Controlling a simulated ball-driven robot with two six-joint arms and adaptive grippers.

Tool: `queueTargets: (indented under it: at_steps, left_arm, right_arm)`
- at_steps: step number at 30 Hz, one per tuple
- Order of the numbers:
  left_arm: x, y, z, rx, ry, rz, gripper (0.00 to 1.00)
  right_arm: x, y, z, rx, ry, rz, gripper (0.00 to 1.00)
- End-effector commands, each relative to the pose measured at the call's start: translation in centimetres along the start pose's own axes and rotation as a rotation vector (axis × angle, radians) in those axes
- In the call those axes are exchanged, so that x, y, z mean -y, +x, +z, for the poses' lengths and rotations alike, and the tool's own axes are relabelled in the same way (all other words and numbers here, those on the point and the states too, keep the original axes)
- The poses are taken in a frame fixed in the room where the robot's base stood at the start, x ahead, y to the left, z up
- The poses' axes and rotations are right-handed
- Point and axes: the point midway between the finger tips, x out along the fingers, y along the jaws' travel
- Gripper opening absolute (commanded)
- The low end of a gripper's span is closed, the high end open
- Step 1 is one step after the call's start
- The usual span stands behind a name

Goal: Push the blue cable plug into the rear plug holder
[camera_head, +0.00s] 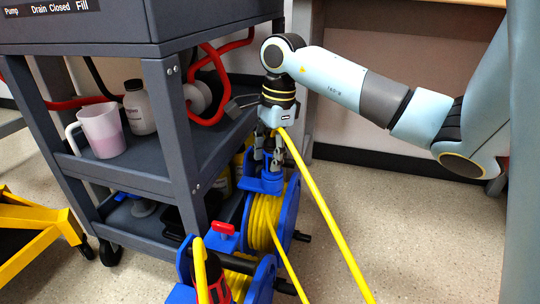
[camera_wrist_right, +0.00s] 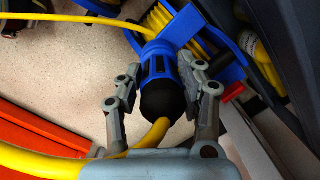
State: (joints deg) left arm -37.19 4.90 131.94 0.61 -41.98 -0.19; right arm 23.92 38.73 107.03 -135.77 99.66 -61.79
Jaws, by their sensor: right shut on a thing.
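The blue cable plug (camera_wrist_right: 158,68), with a black rear end and a yellow cable, is between the fingers of my right gripper (camera_wrist_right: 160,72) in the right wrist view. In the head view my right gripper (camera_head: 267,157) points down just above the blue rear plug holder (camera_head: 262,183) on the rear cable reel (camera_head: 265,222). The fingers are shut on the plug and mostly hide it there. The plug's front end is close to blue reel parts (camera_wrist_right: 182,28); I cannot tell whether it is inside the holder. My left gripper is not in view.
A grey cart (camera_head: 172,120) stands left of the reels, with a pink-tinted jug (camera_head: 102,132), a white bottle (camera_head: 139,110) and red hoses. A front blue reel (camera_head: 262,285) sits nearer. Yellow cable (camera_head: 325,215) runs down from my gripper. Floor at right is clear.

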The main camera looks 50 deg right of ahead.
Motion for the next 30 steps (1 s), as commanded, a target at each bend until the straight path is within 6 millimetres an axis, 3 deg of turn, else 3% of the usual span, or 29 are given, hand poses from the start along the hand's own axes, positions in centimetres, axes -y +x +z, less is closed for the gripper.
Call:
queueTargets:
  at_steps: [8, 9, 12, 15, 20, 26, 30]
  left_arm:
    - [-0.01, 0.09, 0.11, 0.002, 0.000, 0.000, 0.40]
    - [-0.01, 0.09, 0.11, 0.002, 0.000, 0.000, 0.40]
    - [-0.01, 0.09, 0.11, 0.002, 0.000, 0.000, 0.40]
    - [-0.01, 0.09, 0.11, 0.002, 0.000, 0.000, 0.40]
    - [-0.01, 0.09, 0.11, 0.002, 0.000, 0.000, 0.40]
    - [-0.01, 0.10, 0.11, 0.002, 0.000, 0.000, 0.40]
    - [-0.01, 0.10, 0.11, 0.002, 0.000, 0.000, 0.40]
  right_arm:
    - [0.03, -0.10, 0.00, -0.001, 0.000, -0.001, 0.00]
    - [0.03, -0.10, 0.00, -0.001, 0.000, -0.001, 0.40]
    - [0.03, -0.09, -0.01, -0.001, 0.000, -0.001, 0.53]
    - [0.02, -0.08, -0.01, -0.001, 0.000, -0.001, 0.65]
    - [0.02, -0.07, -0.01, -0.001, 0.001, 0.000, 0.65]
    - [0.00, -0.04, -0.02, -0.001, 0.001, 0.000, 0.88]
    - [0.01, -0.05, -0.01, -0.001, 0.001, 0.000, 0.88]
